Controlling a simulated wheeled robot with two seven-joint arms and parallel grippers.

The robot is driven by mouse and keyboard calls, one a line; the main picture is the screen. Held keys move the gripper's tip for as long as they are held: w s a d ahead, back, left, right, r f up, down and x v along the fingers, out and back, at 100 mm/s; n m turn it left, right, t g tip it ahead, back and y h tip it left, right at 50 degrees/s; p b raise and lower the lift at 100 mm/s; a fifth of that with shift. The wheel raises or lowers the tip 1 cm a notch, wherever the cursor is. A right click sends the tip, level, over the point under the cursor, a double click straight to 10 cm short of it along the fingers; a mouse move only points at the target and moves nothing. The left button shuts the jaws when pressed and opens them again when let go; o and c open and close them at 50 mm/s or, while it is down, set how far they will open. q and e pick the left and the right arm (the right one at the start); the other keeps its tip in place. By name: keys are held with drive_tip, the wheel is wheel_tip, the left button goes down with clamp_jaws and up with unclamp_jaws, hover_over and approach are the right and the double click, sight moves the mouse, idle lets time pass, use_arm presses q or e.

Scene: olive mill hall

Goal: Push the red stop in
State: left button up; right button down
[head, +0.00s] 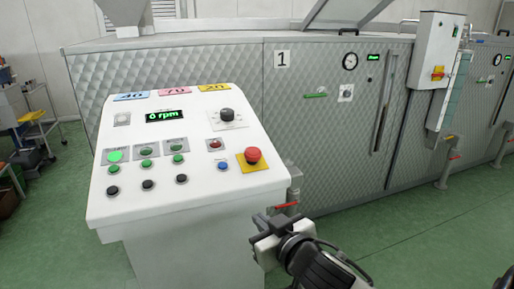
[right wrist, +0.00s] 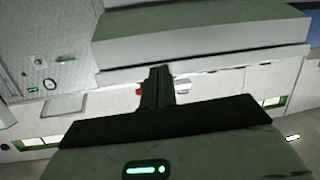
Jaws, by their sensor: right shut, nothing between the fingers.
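The red stop (head: 252,155) is a red mushroom button on a yellow plate (head: 254,166), at the right side of the white console's sloping top (head: 200,197). My right gripper (head: 264,221) is in front of and below the console's right front corner in the head view, apart from the stop. Its fingers are shut with nothing between them; they also show in the right wrist view (right wrist: 158,84). A small red patch shows beside the fingers there; I cannot tell what it is. My left gripper is not in view.
The console has a lit green button (head: 115,156), several other buttons, a black knob (head: 227,115) and a display (head: 165,116) reading 0 rpm. A red-handled valve (head: 287,205) is by its right side. Quilted metal machines (head: 310,130) stand behind. Green floor (head: 420,240) is clear at right.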

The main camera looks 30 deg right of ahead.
sight(253, 152)
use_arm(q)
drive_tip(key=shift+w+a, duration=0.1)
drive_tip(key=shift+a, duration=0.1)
use_arm(e)
drive_tip(key=d+r+m+t+h, duration=0.2)
drive_tip(key=d+r, duration=0.1)
drive_tip(key=r, duration=1)
drive_tip(key=shift+w+d+m+t+h, duration=0.3)
drive_tip(key=shift+m+t+h, duration=0.1)
